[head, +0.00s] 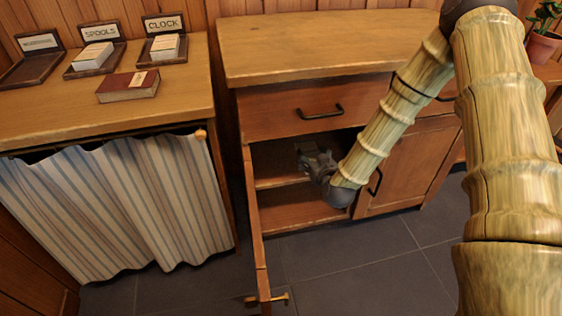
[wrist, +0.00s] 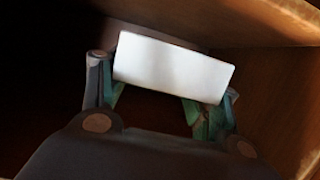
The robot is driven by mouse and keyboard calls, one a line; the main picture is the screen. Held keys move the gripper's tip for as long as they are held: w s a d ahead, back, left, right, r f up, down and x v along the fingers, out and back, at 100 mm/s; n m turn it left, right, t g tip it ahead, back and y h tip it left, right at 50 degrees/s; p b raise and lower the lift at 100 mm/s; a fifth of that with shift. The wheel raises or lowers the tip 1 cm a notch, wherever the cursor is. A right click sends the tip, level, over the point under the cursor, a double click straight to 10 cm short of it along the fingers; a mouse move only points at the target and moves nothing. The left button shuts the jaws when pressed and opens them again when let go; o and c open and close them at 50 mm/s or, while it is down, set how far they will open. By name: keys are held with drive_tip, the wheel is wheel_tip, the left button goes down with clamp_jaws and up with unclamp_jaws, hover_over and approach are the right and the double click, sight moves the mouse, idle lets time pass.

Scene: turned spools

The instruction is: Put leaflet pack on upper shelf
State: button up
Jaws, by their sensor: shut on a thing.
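The white leaflet pack (wrist: 173,68) is between the two fingers of my gripper (wrist: 165,95), tilted a little in the wrist view. My gripper also shows in the head view (head: 310,158), inside the open left compartment of the wooden cabinet. It is at the height of the upper shelf (head: 272,176), whose front edge shows to its left. I cannot make out the pack in the head view, and whether it touches the shelf cannot be told.
The cabinet door (head: 257,225) stands open toward me, left of my arm. A closed drawer (head: 320,108) is above the compartment. The left counter holds a dark red book (head: 128,87), an empty tray (head: 32,68) and two labelled trays with white packs. The compartment's lower floor (head: 290,212) looks clear.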

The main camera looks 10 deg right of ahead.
drive_tip(key=b, duration=0.3)
hover_over(281, 166)
drive_tip(key=f, duration=0.1)
drive_tip(key=f+b, duration=0.1)
drive_tip(key=f, duration=0.1)
drive_tip(key=shift+s+d, duration=0.15)
drive_tip(key=shift+d, duration=0.05)
drive_tip(key=shift+f+b, duration=1.15)
drive_tip(key=shift+f, duration=0.6)
drive_tip(key=shift+a+f+b, duration=0.15)
drive_tip(key=shift+f+b, duration=0.2)
drive_tip(key=shift+b, duration=0.1)
drive_tip(key=shift+r, duration=0.1)
drive_tip(key=o, duration=1.2)
drive_tip(key=shift+o, duration=0.2)
